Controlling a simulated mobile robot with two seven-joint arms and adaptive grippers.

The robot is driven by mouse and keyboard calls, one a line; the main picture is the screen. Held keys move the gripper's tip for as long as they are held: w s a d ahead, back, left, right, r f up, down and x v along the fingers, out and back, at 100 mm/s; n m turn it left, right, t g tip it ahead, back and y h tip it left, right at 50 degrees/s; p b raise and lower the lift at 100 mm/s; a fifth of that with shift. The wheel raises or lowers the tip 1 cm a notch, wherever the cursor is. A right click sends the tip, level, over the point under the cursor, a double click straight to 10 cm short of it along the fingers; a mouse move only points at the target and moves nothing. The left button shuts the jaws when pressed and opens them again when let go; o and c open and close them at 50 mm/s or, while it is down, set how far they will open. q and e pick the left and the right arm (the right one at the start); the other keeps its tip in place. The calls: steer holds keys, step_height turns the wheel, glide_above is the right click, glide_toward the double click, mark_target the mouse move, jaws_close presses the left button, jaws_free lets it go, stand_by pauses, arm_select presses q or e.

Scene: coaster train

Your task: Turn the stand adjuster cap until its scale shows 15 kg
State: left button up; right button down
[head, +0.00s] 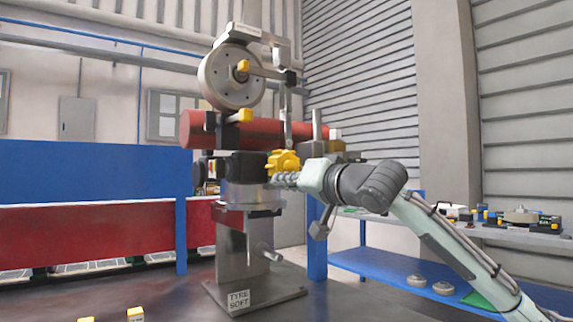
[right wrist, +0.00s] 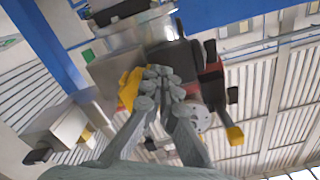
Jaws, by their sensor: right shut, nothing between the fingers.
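A yellow lobed knob, apparently the adjuster cap (head: 283,162), sits on the front of the grey metal stand (head: 243,258). My right gripper (head: 280,180) comes from the right, with its fingertips just below and beside the cap. In the right wrist view the right gripper's fingers (right wrist: 163,78) are drawn together and empty. The yellow cap (right wrist: 130,90) shows just left of the fingertips there, partly hidden behind them. I cannot tell whether they touch. No scale is readable. My left gripper is out of view.
A red cylinder (head: 270,131) lies across the stand, with a round wheel (head: 231,77) above it. A blue shelf (head: 395,280) with small parts stands at the right. Small yellow-topped blocks (head: 135,313) are at the bottom left. A blue and red barrier (head: 90,185) runs behind.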

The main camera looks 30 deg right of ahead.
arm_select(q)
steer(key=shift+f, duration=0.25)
arm_select(e)
steer(key=shift+w+a+f, duration=0.1)
steer(key=shift+w+f, duration=0.1)
steer(key=shift+w, duration=0.05)
stand_by(0.3)
steer(key=shift+d+f, duration=0.15)
steer(key=shift+d, duration=0.15)
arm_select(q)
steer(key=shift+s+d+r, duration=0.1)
arm_select(e)
steer(key=shift+w+d+f, duration=0.1)
steer(key=shift+d+f, duration=0.1)
steer(key=shift+d, duration=0.25)
steer(key=shift+w+d+f, duration=0.1)
steer(key=shift+d+f, duration=0.05)
steer(key=shift+d, duration=0.4)
steer(key=shift+s+f, duration=0.1)
